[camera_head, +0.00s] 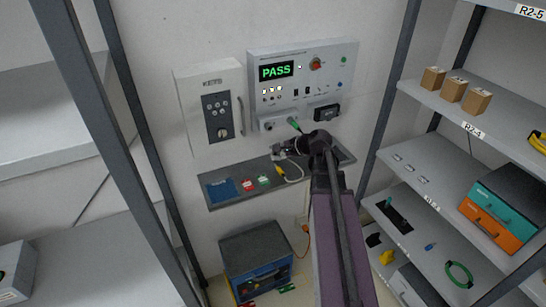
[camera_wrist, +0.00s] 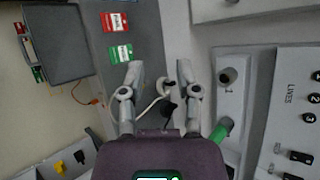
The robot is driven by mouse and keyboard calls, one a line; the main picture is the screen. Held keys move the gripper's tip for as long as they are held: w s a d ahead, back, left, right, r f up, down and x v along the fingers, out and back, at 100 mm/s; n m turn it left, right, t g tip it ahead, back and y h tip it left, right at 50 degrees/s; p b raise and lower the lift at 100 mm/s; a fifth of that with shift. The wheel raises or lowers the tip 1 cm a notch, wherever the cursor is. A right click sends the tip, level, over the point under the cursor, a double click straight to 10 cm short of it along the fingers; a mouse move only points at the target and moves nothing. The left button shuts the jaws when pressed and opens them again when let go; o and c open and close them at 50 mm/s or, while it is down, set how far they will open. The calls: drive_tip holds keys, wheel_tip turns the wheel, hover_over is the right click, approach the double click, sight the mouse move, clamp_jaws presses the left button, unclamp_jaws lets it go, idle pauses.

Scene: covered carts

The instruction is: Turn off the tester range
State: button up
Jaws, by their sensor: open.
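The tester (camera_head: 303,82) is a grey wall panel with a green "PASS" display (camera_head: 276,71). It carries an orange-red knob (camera_head: 315,64), small dark switches and a row of lit buttons. In the wrist view its face (camera_wrist: 295,110) shows at the right, with "LINES" and numbered buttons. My gripper (camera_head: 282,152) is below the tester, over the narrow wall ledge. In the wrist view my gripper (camera_wrist: 158,80) is open, its fingers apart, with a white cable (camera_wrist: 150,105) showing between and beyond them. It appears to hold nothing. The knob is outside the wrist view.
The ledge (camera_head: 222,191) bears red and green tags (camera_head: 249,184). Shelving (camera_head: 420,100) stands close on the right. A dark toolbox (camera_head: 255,255) is below.

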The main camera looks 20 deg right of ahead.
drive_tip(key=shift+s+a+f+n+g, duration=0.3)
drive_tip(key=shift+a+f+n, duration=0.15)
drive_tip(key=shift+a, duration=0.2)
drive_tip(key=s+a+f+n+g+h+b, duration=0.2)
drive_tip(key=s+a+f+n+g+h, duration=0.4)
drive_tip(key=s+a+n, duration=0.7)
wheel_tip(320, 180, down, 3)
drive_tip(key=shift+s+a+f+n+g+h, duration=0.15)
drive_tip(key=shift+s+n+g+h, duration=0.15)
drive_tip(key=shift+s+n+g, duration=0.85)
idle(0.3)
